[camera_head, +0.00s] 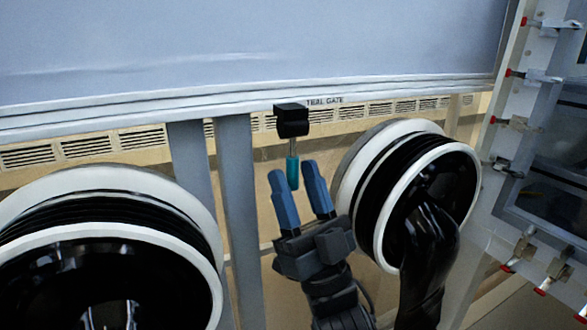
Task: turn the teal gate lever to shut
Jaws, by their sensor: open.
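The teal gate lever (292,171) hangs down from a black block (291,121), beside a label (325,101) that reads "TEAL GATE". The lever points nearly straight down, with a thin metal shaft above its teal handle. My gripper (296,180) is just below and in front of it, with its two blue fingers apart and pointing up. In the picture the lower end of the teal handle shows between the fingertips. I cannot tell from this one view whether the fingers touch it or how far it lies in depth.
A black glove port with a white ring (421,259) and a hanging black glove (429,265) is close on the right. Another large port (110,240) is at the left. Grey posts (238,200) stand left of the lever. A clamped door frame (505,185) is at the far right.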

